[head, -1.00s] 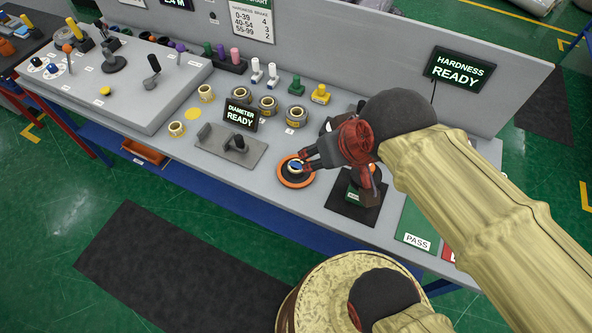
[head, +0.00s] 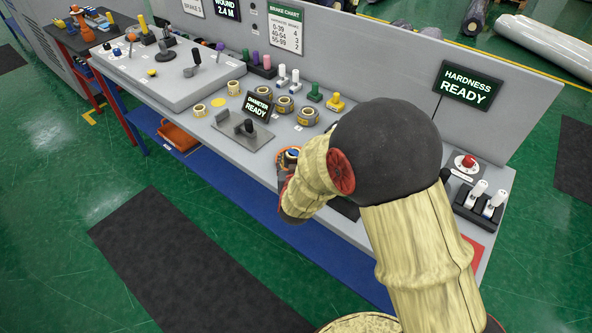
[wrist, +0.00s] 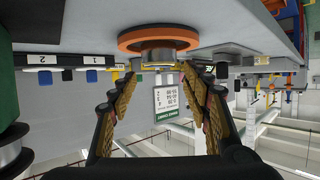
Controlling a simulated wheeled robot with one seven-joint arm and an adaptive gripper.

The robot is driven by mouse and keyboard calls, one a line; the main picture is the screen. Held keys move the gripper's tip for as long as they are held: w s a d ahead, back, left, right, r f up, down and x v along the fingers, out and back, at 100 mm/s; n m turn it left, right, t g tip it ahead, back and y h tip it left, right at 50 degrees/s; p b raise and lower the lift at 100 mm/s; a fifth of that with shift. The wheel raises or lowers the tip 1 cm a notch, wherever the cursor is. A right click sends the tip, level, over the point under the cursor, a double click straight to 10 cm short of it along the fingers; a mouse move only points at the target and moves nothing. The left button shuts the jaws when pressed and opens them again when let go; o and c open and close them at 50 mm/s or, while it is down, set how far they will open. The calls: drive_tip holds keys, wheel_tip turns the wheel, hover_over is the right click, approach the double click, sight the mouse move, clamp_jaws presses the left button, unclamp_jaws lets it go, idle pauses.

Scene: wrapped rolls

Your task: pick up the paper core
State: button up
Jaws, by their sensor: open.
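Small tan rings that look like paper cores stand on the bench, one at the front (head: 200,110) and one behind it (head: 234,87). Thicker brown-banded rings (head: 285,104) stand to their right. In the wrist view, which is upside down, an orange disc (wrist: 158,38) carries a silver hub with a narrow yellowish band (wrist: 158,67) at its end; I cannot tell if this is a core. My gripper (wrist: 161,76) is open, its fingers either side of the band's line and apart from it.
The diameter sign (head: 257,106) and its grey plate stand left of the disc. The hardness sign (head: 467,86) is at the back right. A low grey back wall runs behind.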

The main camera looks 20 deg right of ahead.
sight(294, 151)
drive_tip(key=shift+w+d+f, duration=0.1)
drive_tip(key=shift+f, duration=0.2)
drive_tip(key=shift+w+d+f, duration=0.15)
drive_tip(key=shift+w, duration=0.15)
drive_tip(key=b+x, duration=0.3)
drive_tip(key=x, duration=0.3)
drive_tip(key=shift+w+f, duration=0.15)
drive_tip(key=shift+w, duration=0.2)
drive_tip(key=shift+c, duration=1.2)
drive_tip(key=c, duration=0.7)
